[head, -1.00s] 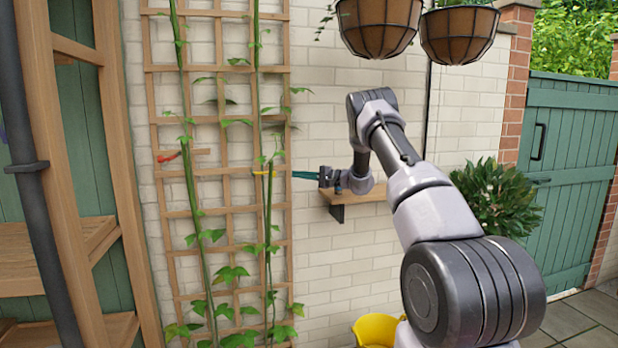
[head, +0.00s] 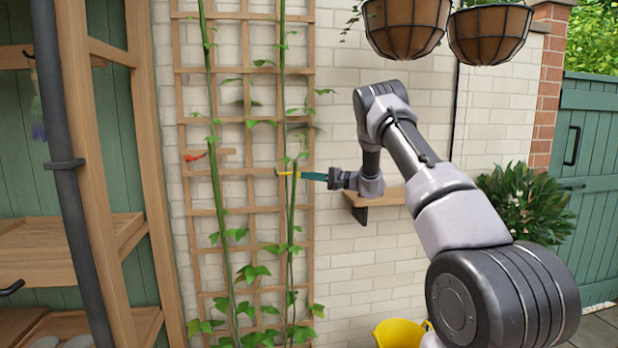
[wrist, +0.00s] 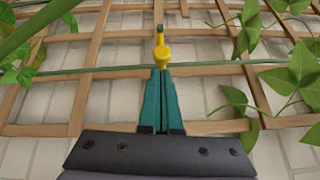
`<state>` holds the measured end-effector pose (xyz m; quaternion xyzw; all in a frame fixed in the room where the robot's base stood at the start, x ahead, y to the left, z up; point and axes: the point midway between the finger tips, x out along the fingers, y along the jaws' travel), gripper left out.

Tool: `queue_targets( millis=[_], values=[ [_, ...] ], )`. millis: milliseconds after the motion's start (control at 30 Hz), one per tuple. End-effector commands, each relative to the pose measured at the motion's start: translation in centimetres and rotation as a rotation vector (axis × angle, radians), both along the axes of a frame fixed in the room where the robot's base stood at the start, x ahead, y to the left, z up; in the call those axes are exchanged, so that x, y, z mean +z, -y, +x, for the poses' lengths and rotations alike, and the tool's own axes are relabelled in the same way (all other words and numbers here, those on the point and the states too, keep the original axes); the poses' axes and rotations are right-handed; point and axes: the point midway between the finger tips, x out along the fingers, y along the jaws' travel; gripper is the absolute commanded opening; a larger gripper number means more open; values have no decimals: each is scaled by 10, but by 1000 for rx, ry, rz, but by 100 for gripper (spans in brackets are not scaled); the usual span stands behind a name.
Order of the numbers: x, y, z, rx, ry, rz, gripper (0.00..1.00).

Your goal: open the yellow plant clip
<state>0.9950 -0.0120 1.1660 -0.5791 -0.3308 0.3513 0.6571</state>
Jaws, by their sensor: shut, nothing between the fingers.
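The yellow plant clip (head: 288,173) is on the right-hand plant stem, in front of the wooden trellis. In the wrist view the clip (wrist: 162,54) is straight ahead of the fingertips, where the green stem (wrist: 235,67) crosses the picture. My gripper (head: 302,174) comes from the right with its long teal fingers level. In the wrist view the fingers (wrist: 160,72) lie together, shut and empty, with their tips at the near end of the clip. I cannot tell whether they touch it. The clip's far side is partly hidden.
The wooden trellis (head: 249,171) stands close behind the stems against a pale brick wall. A red clip (head: 195,157) is on the left stem. A small wooden shelf (head: 388,195) is below my wrist. Hanging baskets (head: 404,27) are above right, and a yellow bucket (head: 400,333) is below.

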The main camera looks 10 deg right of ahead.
Motion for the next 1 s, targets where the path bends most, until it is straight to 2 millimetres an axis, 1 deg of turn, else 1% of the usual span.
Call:
queue_targets(
  millis=[667,867,1000],
  values=[
    [0,-4,-14,0,-1,1,0],
    [0,-7,-22,0,0,1,0],
    [0,-12,-31,-3,-1,2,0]
  ],
)
